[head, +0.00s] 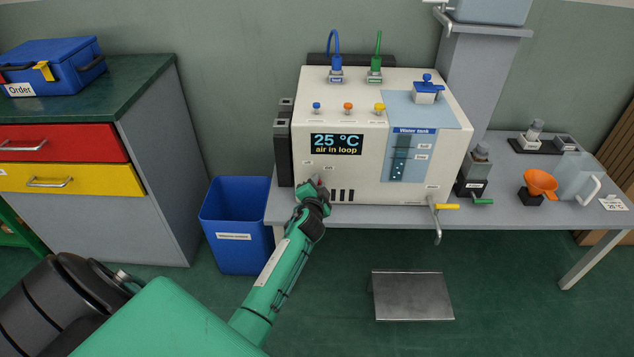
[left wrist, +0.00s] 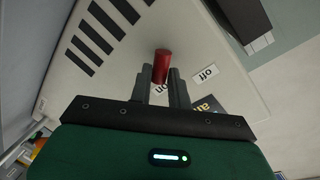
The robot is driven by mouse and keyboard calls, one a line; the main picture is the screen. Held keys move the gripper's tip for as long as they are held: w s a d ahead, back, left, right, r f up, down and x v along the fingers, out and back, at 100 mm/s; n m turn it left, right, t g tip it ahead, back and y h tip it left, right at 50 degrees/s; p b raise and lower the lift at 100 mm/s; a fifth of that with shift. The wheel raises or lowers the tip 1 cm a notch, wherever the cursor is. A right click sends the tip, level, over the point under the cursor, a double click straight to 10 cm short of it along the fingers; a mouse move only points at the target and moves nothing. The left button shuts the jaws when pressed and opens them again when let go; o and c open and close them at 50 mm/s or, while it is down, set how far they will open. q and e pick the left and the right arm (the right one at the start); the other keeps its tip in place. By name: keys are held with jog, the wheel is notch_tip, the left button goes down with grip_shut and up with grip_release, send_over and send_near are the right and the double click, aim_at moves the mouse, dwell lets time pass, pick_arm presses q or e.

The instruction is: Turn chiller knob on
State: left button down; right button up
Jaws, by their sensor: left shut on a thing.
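In the left wrist view my left gripper (left wrist: 162,85) is shut on a red knob (left wrist: 161,66), which sticks out between the fingertips. An "off" label (left wrist: 209,72) is beside the knob, and a second label is partly hidden behind the fingers. The knob is mostly hidden by my gripper in the head view. My right gripper is not in view.
A grey table (head: 385,216) carries the chiller, an orange funnel (head: 540,183) and a clear jug (head: 574,178). A blue bin (head: 237,225) stands left of the table. A drawer cabinet (head: 150,180) with a blue box (head: 52,65) is further left. A metal step (head: 412,296) lies on the floor.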

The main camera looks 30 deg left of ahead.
pick_arm(q)
jog(key=shift+d+f+m, duration=0.1)
jog(key=shift+m, duration=0.3)
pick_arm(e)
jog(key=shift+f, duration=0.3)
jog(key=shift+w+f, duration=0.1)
pick_arm(q)
jog(key=c, duration=1.3)
grip_release()
jog(key=shift+c, duration=0.2)
jog(key=shift+s+d, duration=0.2)
jog(key=shift+s, duration=0.15)
jog(key=p+v, duration=0.1)
jog(key=v, duration=1.2)
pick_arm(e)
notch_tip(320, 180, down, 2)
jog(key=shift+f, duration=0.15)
